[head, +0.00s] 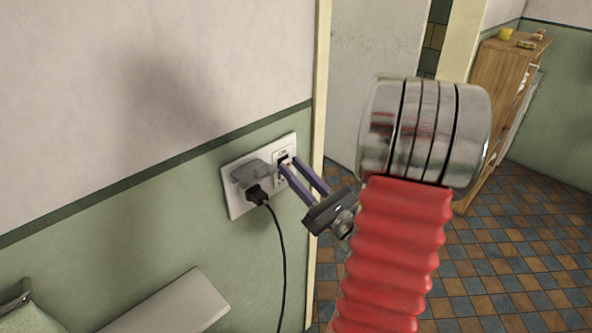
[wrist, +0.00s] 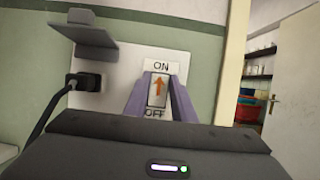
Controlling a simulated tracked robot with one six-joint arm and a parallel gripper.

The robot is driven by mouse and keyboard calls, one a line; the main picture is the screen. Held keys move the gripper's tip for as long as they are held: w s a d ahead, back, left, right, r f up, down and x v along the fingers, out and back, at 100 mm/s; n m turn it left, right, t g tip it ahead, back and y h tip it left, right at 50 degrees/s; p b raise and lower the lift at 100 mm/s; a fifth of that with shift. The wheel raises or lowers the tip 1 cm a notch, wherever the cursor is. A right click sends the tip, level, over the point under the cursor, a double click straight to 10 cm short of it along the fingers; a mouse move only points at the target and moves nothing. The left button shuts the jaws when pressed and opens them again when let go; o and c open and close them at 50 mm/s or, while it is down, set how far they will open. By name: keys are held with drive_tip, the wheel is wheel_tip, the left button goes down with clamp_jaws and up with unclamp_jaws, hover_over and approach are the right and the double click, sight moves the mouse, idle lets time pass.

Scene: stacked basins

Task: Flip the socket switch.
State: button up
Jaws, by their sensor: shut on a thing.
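The white socket plate (head: 235,205) is mounted on the wall, left of the door frame. At its right end is the switch (wrist: 159,101), a white rocker with an orange up arrow, ON printed above and OFF below. My gripper (head: 289,164) has its two purple fingers at the switch, one on each side of the rocker in the wrist view (wrist: 160,80). It is shut on the switch. In the head view the fingers partly hide the switch. I cannot tell from the rocker's tilt which way it is set.
A black plug (head: 256,194) with a hanging cable sits in the socket left of the switch, under a raised grey flap (wrist: 85,30). A pale ledge (head: 170,305) juts out below. The door frame (head: 318,120) is close on the right.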

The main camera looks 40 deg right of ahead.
drive_tip(key=shift+f, duration=0.1)
idle(0.3)
drive_tip(key=o, duration=1.1)
drive_tip(key=shift+c, duration=0.2)
drive_tip(key=shift+s, duration=0.15)
